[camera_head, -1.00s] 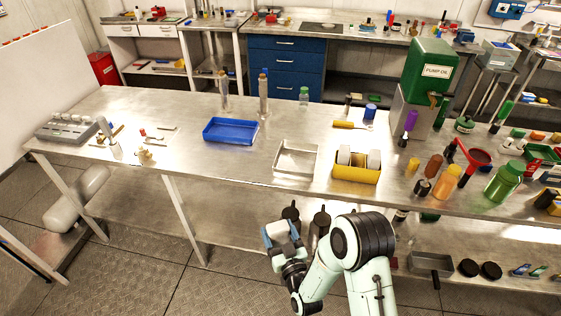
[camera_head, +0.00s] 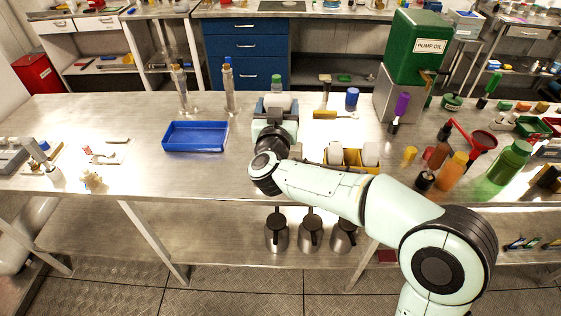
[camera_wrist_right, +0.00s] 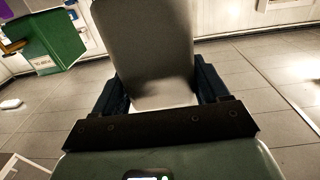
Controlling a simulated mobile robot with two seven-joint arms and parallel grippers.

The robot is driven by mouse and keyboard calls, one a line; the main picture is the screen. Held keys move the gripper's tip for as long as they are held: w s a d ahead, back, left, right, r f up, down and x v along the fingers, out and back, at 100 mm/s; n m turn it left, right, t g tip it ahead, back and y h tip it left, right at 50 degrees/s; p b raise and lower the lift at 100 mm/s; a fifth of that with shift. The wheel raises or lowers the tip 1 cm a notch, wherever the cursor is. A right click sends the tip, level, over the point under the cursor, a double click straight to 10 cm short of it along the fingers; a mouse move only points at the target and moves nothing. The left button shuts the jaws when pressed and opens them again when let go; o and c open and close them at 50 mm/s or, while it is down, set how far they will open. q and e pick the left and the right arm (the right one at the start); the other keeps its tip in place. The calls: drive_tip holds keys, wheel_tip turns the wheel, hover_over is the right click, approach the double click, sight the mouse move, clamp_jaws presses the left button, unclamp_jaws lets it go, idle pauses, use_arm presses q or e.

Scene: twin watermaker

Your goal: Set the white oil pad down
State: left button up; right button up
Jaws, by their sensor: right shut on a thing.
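The white oil pad shows as a pale grey slab (camera_wrist_right: 145,45) in the right wrist view, upright between the two dark fingers of my right gripper (camera_wrist_right: 160,92). The gripper is shut on it. In the head view the right gripper (camera_head: 275,110) is over the steel table (camera_head: 235,178), right of the blue tray. Only a pale top part of the pad (camera_head: 277,100) shows there. The shallow metal tray seen earlier is mostly hidden behind my wrist. I cannot tell whether the pad touches anything. My left gripper is not in view.
A yellow bin (camera_head: 340,167) with pale pads stands right of my wrist. The blue tray (camera_head: 195,137) is to the left. A green-capped bottle (camera_head: 276,84) is just behind the gripper. Two tall tubes, a green pump oil container (camera_head: 417,50) and several bottles stand around.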

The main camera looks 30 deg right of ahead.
drive_tip(key=shift+f, duration=0.15)
use_arm(q)
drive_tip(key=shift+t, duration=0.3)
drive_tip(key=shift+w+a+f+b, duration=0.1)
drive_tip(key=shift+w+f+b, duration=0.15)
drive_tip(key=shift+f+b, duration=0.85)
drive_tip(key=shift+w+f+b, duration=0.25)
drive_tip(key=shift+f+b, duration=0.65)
drive_tip(key=shift+b, duration=0.3)
use_arm(e)
drive_tip(key=shift+s+f, duration=0.15)
drive_tip(key=shift+f, duration=9.35)
drive_tip(key=shift+a, duration=0.1)
drive_tip(key=shift+f, duration=0.1)
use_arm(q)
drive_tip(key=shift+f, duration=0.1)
use_arm(e)
drive_tip(key=o, duration=0.9)
